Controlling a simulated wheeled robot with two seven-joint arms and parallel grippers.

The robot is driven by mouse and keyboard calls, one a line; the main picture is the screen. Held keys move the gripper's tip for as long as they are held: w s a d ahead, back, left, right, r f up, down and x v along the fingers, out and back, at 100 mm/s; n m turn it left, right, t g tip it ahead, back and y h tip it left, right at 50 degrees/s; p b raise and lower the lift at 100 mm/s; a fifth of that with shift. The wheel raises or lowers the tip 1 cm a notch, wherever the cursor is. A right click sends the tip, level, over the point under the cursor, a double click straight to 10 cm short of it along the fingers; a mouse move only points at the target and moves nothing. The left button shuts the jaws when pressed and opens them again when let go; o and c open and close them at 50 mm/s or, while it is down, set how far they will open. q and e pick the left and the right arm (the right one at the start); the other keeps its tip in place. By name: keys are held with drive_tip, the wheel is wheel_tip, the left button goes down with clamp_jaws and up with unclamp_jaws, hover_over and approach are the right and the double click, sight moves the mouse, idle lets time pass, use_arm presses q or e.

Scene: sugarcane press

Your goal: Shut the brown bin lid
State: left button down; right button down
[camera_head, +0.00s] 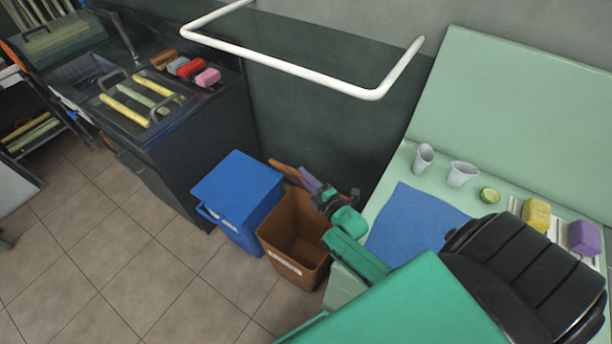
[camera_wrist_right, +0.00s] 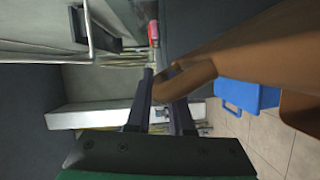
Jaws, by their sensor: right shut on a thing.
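The brown bin (camera_head: 295,236) stands on the floor in the head view, its top open and its inside showing. Its brown lid (camera_head: 283,171) is raised at the back, mostly hidden behind my right gripper (camera_head: 318,188). In the right wrist view the lid (camera_wrist_right: 245,42) reaches in from the upper right, and its looped handle (camera_wrist_right: 187,80) lies between the fingers of my right gripper (camera_wrist_right: 165,98). That gripper is shut on the handle. Part of the bin's body (camera_wrist_right: 303,112) shows at the right edge. My left gripper is not in view.
A blue bin (camera_head: 238,188) with its lid down stands against the brown bin's left side. A white rail (camera_head: 300,70) runs above. A pale green counter (camera_head: 405,160) with a blue mat (camera_head: 412,220) and cups is at the right. Tiled floor (camera_head: 130,250) is clear in front.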

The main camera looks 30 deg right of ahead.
drive_tip(key=c, duration=0.8)
unclamp_jaws()
drive_tip(key=shift+w, duration=0.15)
drive_tip(key=s, duration=0.5)
drive_tip(key=s+d, duration=0.1)
drive_tip(key=s, duration=0.3)
drive_tip(key=s+r+b, duration=0.1)
drive_tip(key=s, duration=0.4)
drive_tip(key=shift+s+d, duration=0.25)
drive_tip(key=shift+s, duration=0.05)
